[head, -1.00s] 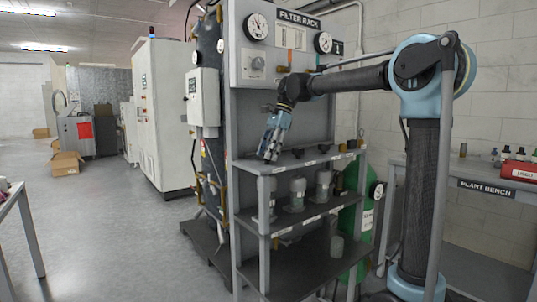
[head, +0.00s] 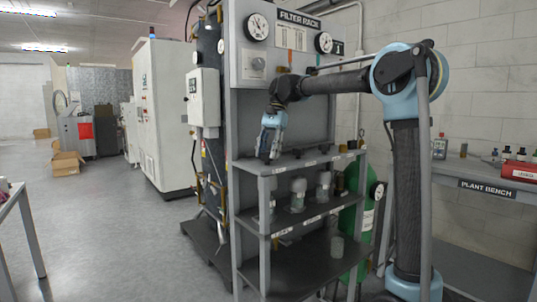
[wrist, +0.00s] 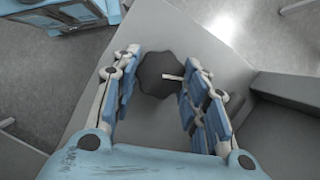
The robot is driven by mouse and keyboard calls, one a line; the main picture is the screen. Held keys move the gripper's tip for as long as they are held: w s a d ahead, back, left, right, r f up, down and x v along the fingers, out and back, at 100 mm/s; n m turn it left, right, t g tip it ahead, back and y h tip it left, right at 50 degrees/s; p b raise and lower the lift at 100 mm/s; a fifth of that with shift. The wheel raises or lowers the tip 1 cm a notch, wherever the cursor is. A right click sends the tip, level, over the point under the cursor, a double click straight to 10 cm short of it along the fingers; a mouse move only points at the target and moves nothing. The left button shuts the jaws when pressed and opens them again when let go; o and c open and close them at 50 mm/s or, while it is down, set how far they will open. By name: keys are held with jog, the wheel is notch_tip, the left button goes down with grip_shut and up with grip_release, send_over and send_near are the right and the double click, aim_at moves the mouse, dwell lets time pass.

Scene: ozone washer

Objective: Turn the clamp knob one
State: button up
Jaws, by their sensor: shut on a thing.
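The clamp knob (wrist: 156,76) is dark, with a lobed rim and a short white pointer mark aimed right in the wrist view. It sits on a grey surface at the end of the filter rack's top shelf. My gripper (wrist: 159,62) has its blue fingers on either side of the knob and is shut on it. In the head view my gripper (head: 265,158) points down at the top shelf's left front corner and hides the knob there.
Other dark knobs (head: 297,153) stand along the shelf to the right. Clear filter housings (head: 298,194) hang below it. The gauge panel (head: 283,50) rises behind. A green cylinder (head: 368,212) stands at the rack's right. The floor (head: 120,230) to the left is open.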

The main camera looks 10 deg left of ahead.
jog(key=o, duration=1.1)
jog(key=shift+c, duration=0.2)
